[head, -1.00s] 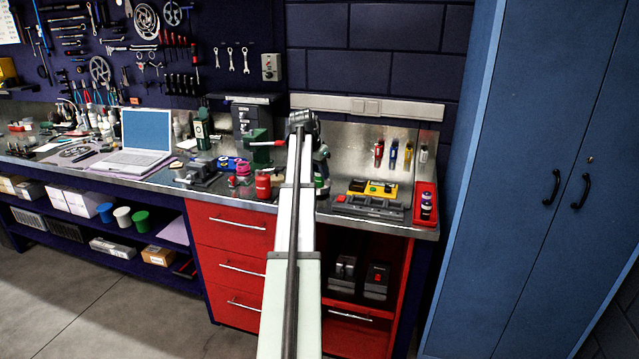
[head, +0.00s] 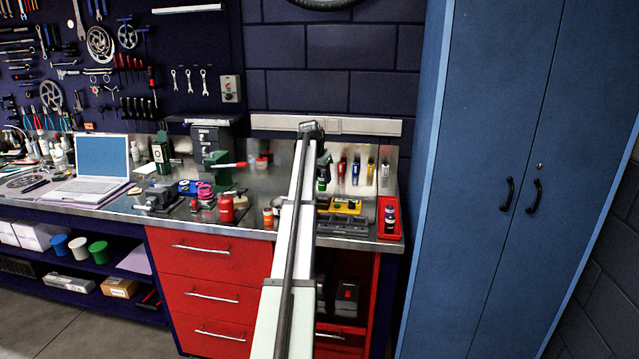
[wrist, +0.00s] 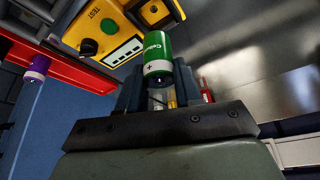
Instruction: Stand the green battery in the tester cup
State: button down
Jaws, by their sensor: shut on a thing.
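The green battery (wrist: 158,55) is in my gripper (wrist: 160,92), which is shut on it. In the wrist view its marked end with a plus sign faces the camera. In the head view the battery (head: 322,184) hangs below my gripper, just left of and above the yellow tester (head: 347,206). The tester (wrist: 121,50) also shows in the wrist view, with its TEST label, a dark knob and a pale display. The battery looks apart from the tester.
A red tray (head: 391,231) with a purple battery (head: 389,213) stands right of the tester. A grey charger (head: 342,225) lies in front. An orange-and-white cylinder (head: 268,217) and a red can (head: 226,208) stand left of my arm. The wall is close behind.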

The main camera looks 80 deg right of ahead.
aim_at(322, 190)
jog(key=shift+f, duration=2.85)
jog(key=shift+f, duration=0.6)
jog(key=c, duration=1)
grip_release()
jog(key=shift+c, duration=0.2)
jog(key=v, duration=1.1)
